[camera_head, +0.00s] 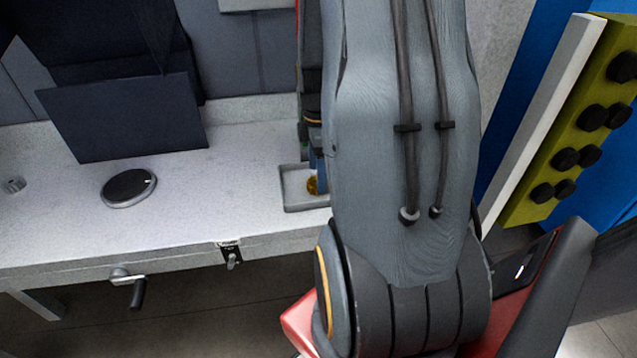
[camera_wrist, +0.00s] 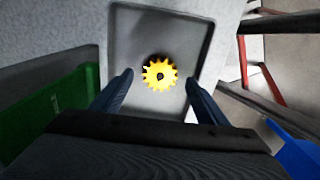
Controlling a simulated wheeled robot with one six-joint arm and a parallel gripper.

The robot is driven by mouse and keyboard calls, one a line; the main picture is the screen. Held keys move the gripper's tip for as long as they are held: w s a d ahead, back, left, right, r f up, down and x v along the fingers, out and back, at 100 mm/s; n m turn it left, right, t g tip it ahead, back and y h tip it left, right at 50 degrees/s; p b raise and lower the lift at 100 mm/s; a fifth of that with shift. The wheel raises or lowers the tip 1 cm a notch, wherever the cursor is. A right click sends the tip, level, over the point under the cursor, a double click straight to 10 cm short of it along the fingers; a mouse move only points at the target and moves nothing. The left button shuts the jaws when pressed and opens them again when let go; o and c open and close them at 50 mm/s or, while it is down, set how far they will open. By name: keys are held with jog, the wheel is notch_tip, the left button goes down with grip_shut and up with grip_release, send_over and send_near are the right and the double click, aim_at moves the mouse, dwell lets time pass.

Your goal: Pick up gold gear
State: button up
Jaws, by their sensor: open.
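The gold gear (camera_wrist: 160,74) is a small toothed disc with a dark centre hole. It lies in a shallow grey tray (camera_wrist: 130,25). In the head view the gear (camera_head: 312,185) shows only in part beside my arm, in the tray (camera_head: 291,190) on the bench. My gripper (camera_wrist: 158,90) is open in the wrist view. Its two blue fingers stand apart, one on either side of the gear, and nothing is between them in a grasp. In the head view my arm hides most of the gripper and the tray's right part.
A grey bench (camera_head: 60,220) carries the tray near its front edge. A round black disc (camera_head: 129,187) and a dark panel (camera_head: 125,118) are to the left. A green object (camera_wrist: 50,110) is left of the fingers in the wrist view, and red bars (camera_wrist: 272,84) are at right.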

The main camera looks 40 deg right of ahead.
jog(key=shift+f, duration=1.2)
jog(key=c, duration=1.6)
jog(key=shift+r, duration=0.1)
jog(key=shift+r+b, duration=0.7)
jog(key=shift+r, duration=4.25)
